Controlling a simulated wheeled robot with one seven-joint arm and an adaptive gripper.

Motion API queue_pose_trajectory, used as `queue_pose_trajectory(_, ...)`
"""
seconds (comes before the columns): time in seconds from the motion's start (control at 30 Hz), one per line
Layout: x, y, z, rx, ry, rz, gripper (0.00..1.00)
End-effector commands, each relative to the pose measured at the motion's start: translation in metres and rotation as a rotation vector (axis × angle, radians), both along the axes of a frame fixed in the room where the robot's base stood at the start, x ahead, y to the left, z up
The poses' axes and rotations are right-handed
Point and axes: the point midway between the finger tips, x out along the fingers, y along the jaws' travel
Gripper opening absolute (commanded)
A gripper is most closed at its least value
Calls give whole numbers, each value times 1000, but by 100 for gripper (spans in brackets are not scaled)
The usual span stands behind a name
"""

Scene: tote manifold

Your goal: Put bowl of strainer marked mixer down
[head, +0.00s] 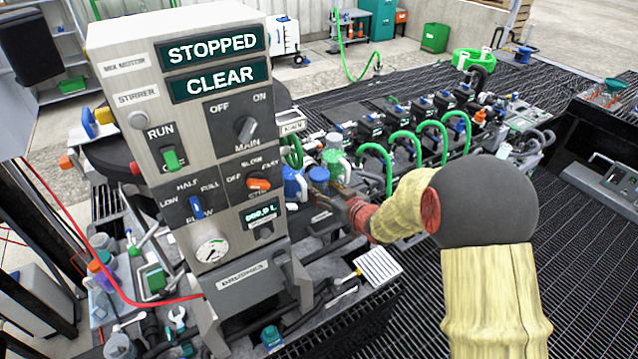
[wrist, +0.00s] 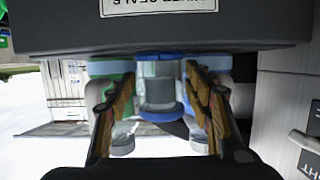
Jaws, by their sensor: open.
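In the wrist view a clear bowl (wrist: 158,92) with a blue rim and a blue lower band is between the two fingers of my gripper (wrist: 158,78). The fingers are open, with one pad on each side, and a gap shows on both sides of the bowl. A dark block with a white label (wrist: 158,5) lies across the top of that view; the label is cut off and hard to read. In the head view my gripper (head: 337,201) is just right of the control panel, by blue and green-topped parts (head: 320,174). The bowl cannot be made out clearly there.
The tall control panel (head: 205,125) reads STOPPED and CLEAR and stands close left of my gripper. Green hoses (head: 430,125) arch behind my arm. A white ribbed tray (head: 378,268) and loose tools lie on the bench below. Dark grating (head: 400,320) is open at the lower right.

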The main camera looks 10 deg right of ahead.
Motion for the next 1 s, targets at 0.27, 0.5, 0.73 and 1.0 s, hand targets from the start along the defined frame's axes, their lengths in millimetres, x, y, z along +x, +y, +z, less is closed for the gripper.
queue_pose_trajectory(0.27, 4, 1, -1, 0, 0, 0, 52)
queue_pose_trajectory(0.5, 4, 1, -1, 0, 0, 0, 39)
queue_pose_trajectory(0.73, 4, 1, -1, 0, 0, 0, 26)
queue_pose_trajectory(1.0, 4, 1, 0, -1, -1, -1, 13)
